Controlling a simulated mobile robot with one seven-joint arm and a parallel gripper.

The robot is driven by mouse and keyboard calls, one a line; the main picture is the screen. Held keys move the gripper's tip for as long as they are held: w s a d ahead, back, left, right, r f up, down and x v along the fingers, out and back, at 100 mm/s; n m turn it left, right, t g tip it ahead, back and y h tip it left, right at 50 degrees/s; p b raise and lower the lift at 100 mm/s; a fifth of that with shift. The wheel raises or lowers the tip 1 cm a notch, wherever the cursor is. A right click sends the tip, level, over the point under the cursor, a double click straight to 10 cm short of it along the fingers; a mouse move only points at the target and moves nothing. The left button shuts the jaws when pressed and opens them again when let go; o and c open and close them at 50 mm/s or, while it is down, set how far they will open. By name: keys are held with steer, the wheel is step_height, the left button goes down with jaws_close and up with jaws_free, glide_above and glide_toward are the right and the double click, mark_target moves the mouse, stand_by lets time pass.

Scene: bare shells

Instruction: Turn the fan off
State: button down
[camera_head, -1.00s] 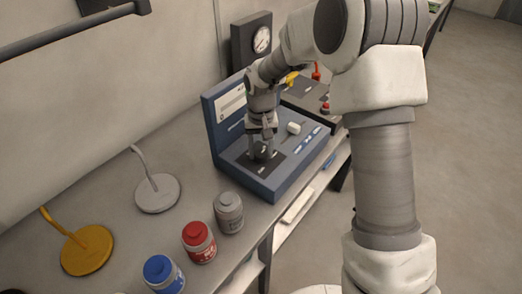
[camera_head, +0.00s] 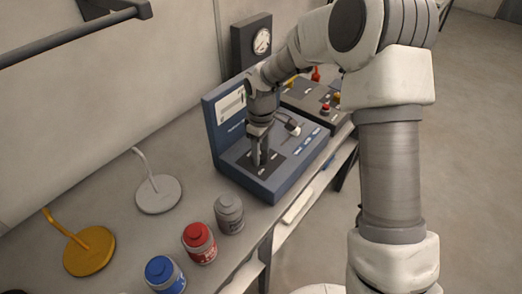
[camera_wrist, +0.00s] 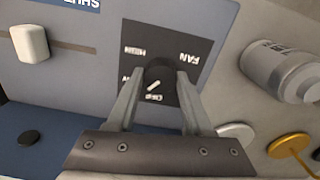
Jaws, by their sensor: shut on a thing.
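The blue control console (camera_head: 290,178) stands on the bench, and it fills much of the wrist view (camera_wrist: 60,82). Its dark fan panel (camera_wrist: 187,65) is marked FAN and OFF, with other lettering too small to read surely. The round black fan knob (camera_wrist: 159,73) has a short white pointer mark, slanted near the OFF lettering; its exact setting is unclear. My gripper (camera_wrist: 160,82) is shut on the knob, one finger on each side. In the head view my gripper (camera_head: 260,160) points down at the panel and hides the knob.
A white slider handle (camera_wrist: 30,43) sits on the console beside the panel. Grey (camera_head: 229,214), red (camera_head: 199,243) and blue (camera_head: 164,274) jars stand in front of the console. A box with a red button (camera_head: 325,109) stands behind it.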

mark_target(261, 154)
steer(key=n+p, duration=0.1)
steer(key=n, duration=0.2)
steer(key=shift+r+n, duration=0.15)
steer(key=shift+n, duration=0.15)
steer(key=shift+n+p, duration=0.5)
steer(key=shift+n, duration=1.3)
steer(key=shift+c, duration=1.5)
jaws_free()
step_height(261, 154, up, 17)
steer(key=shift+r, duration=0.1)
